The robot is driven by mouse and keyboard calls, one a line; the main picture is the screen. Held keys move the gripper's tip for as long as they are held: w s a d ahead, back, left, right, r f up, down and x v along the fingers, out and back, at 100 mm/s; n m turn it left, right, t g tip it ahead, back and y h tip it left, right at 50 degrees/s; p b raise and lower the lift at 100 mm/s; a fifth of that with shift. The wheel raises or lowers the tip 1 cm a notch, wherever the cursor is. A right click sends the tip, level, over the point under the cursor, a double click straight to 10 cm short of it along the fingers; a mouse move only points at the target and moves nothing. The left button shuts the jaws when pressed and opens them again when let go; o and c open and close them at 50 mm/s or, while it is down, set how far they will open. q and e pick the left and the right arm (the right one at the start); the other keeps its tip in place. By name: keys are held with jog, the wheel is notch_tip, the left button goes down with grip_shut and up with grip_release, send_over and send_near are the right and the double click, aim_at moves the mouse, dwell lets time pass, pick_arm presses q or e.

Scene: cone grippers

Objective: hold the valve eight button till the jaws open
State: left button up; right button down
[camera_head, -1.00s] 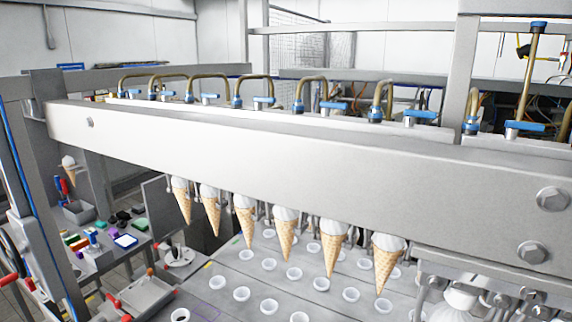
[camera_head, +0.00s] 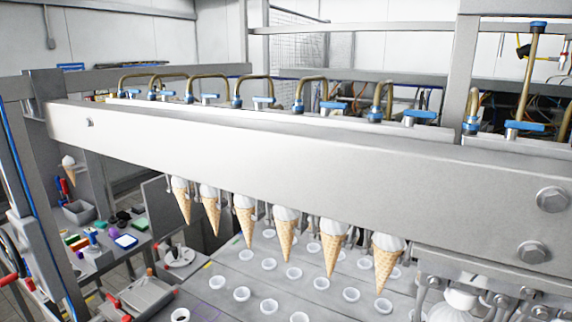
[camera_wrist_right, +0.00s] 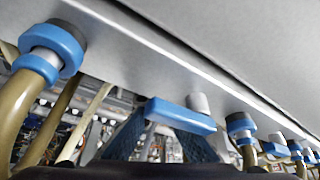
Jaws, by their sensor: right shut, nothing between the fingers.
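In the head view a row of valves with blue handles runs along the top of the long grey beam (camera_head: 270,150); one blue handle (camera_head: 333,106) is near the middle. No numbers are readable, so I cannot tell which is valve eight. Several cones with white tops, such as this cone (camera_head: 334,247), hang upright under the beam, between small metal jaws. In the right wrist view my right gripper (camera_wrist_right: 163,128) is shut and empty. Its dark textured fingers reach up to a blue valve button (camera_wrist_right: 180,115) beside a grey cylinder. I cannot tell whether they touch it. My left gripper is not in view.
Brass pipes with blue collars (camera_wrist_right: 55,45) flank the fingers in the wrist view. A grey panel lies above them. Below the cones is a grey plate (camera_head: 215,265) with several white cups. A cluttered bench (camera_head: 100,255) stands at the left.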

dwell(0.3)
jog(key=r+p, duration=0.2)
jog(key=shift+s+d+r+p, duration=0.1)
jog(key=shift+d+r+p, duration=0.15)
jog(key=shift+r+p, duration=0.05)
jog(key=shift+a+r, duration=0.1)
jog(key=shift+r, duration=2.1)
